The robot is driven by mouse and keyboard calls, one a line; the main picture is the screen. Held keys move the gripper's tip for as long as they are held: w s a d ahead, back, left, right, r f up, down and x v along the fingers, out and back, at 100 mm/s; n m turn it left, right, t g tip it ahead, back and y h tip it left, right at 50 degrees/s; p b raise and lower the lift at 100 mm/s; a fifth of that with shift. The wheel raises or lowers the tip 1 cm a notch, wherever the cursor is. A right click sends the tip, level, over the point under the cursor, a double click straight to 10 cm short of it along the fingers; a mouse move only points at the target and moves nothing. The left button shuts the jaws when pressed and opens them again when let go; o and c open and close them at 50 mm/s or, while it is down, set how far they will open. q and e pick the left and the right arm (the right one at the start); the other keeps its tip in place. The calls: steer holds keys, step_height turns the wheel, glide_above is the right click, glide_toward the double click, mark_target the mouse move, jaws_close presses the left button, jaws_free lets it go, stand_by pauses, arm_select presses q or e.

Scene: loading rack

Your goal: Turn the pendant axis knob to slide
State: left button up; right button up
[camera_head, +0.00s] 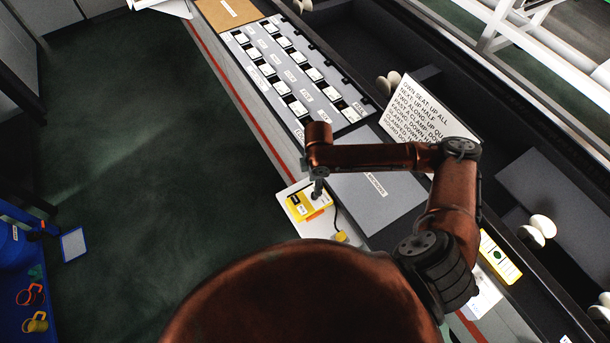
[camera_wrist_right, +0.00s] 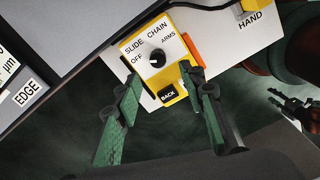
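The pendant is a yellow box with a white face and a black axis knob (camera_wrist_right: 157,58), ringed by the labels OFF, SLIDE, CHAIN and ARMS. I cannot tell for sure which label the knob points at. A black BACK button (camera_wrist_right: 167,95) sits below it. In the head view the pendant (camera_head: 297,208) lies on a white plate beside the bench. My right gripper (camera_wrist_right: 160,75) is open, its green fingers apart at the pendant's near end, with no grip on the knob visible. In the head view it (camera_head: 318,192) points down at the pendant. A dark gripper-like shape at the wrist view's right edge may be my left gripper.
A bench panel with rows of labelled white blocks (camera_head: 285,62) lies beyond the pendant. A printed sign (camera_head: 428,112) stands behind my right arm. A yellow-and-white panel (camera_head: 499,257) is at right. A cable runs from the pendant. Green floor (camera_head: 150,180) is open at left.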

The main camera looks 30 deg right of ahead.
steer(key=shift+w+f, duration=0.1)
steer(key=shift+w, duration=0.15)
steer(key=shift+f, duration=0.35)
steer(key=shift+s+f, duration=0.1)
steer(key=shift+f, duration=3.25)
jaws_close()
